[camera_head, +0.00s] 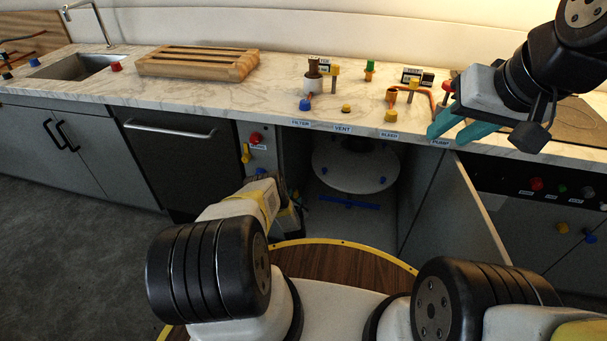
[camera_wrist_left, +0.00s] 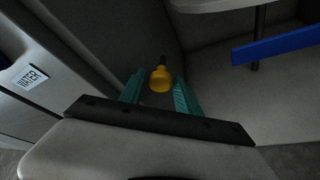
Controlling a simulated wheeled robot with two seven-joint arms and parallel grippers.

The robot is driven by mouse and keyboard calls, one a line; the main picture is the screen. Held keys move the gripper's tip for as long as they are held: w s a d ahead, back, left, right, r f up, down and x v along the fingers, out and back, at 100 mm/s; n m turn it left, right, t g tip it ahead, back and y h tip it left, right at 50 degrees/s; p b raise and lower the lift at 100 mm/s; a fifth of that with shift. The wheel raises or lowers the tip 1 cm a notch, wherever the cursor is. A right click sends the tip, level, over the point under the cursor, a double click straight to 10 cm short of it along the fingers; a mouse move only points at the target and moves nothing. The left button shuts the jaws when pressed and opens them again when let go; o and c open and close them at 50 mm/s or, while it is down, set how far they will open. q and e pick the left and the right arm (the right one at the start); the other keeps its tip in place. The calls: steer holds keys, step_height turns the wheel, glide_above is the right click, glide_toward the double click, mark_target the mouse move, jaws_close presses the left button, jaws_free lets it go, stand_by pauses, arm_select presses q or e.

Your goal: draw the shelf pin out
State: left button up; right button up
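A yellow knob on a dark stem, which looks like the shelf pin (camera_wrist_left: 160,80), shows in the left wrist view against the dark cabinet wall. My left gripper (camera_wrist_left: 159,86) is open, with one teal finger on each side of the knob and small gaps visible. In the head view my left gripper (camera_head: 290,212) is at the left side of the open cabinet, mostly hidden by its own arm, and the pin cannot be made out there. My right gripper (camera_head: 451,132) is open and empty above the counter's front edge.
A round white shelf (camera_head: 352,172) stands inside the cabinet, with a blue bar (camera_head: 348,202) below it; the bar also shows in the left wrist view (camera_wrist_left: 280,46). An open door (camera_head: 455,215) bounds the right. Fittings and a wooden rack (camera_head: 198,62) stand on the counter.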

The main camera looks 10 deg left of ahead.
arm_select(q)
steer(key=shift+w+a+f, duration=0.1)
steer(key=shift+w+f, duration=0.05)
steer(key=shift+w, duration=0.35)
steer(key=shift+c, duration=0.2)
jaws_close()
